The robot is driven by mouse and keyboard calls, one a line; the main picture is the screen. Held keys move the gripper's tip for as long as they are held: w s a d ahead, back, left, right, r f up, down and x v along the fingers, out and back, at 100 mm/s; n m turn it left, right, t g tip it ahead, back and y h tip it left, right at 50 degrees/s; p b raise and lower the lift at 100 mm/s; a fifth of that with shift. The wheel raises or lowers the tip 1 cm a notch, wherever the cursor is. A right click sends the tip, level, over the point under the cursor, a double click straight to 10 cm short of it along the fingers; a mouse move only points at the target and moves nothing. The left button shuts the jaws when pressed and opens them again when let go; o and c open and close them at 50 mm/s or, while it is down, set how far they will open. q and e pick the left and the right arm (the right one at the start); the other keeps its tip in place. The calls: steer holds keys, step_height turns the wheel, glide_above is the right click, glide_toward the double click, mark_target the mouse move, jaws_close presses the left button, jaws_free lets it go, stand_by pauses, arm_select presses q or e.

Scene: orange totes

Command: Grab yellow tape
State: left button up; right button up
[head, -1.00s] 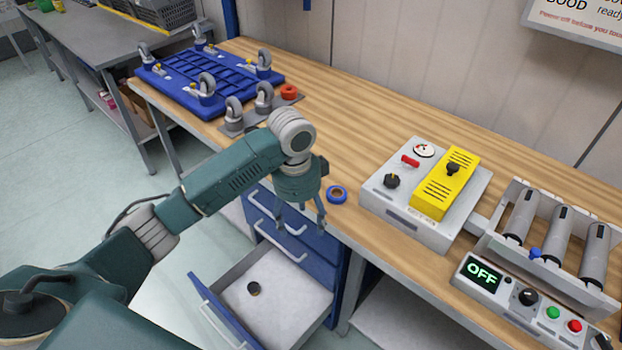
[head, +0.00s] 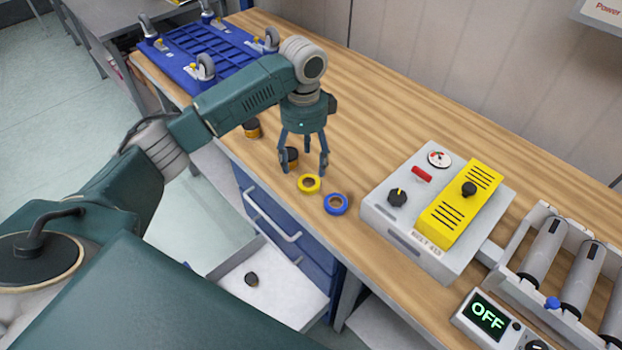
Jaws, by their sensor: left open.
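The yellow tape (head: 309,184) is a small yellow ring lying flat on the wooden bench near its front edge. My left gripper (head: 303,170) points down with its fingers apart, just behind and above the yellow tape in the picture. It holds nothing that I can see. A blue tape roll (head: 336,204) lies on the bench just right of the yellow tape. My right gripper does not show.
A grey control box (head: 425,205) with a yellow cover stands to the right, beside a roller unit (head: 545,250). A blue wheeled platform (head: 210,50) lies at the back left. An open drawer (head: 275,285) below holds a small dark roll (head: 251,279).

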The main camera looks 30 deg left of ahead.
mark_target(307, 186)
arm_select(q)
steer(key=shift+s+f, duration=0.15)
steer(key=shift+f, duration=0.6)
steer(key=shift+d+f, duration=0.1)
steer(key=shift+f, duration=0.25)
steer(key=f, duration=0.1)
steer(key=f+p, duration=0.2)
steer(key=shift+d+f, duration=0.25)
steer(key=shift+f, duration=0.65)
steer(key=shift+c, duration=1.2)
steer(key=c, duration=0.9)
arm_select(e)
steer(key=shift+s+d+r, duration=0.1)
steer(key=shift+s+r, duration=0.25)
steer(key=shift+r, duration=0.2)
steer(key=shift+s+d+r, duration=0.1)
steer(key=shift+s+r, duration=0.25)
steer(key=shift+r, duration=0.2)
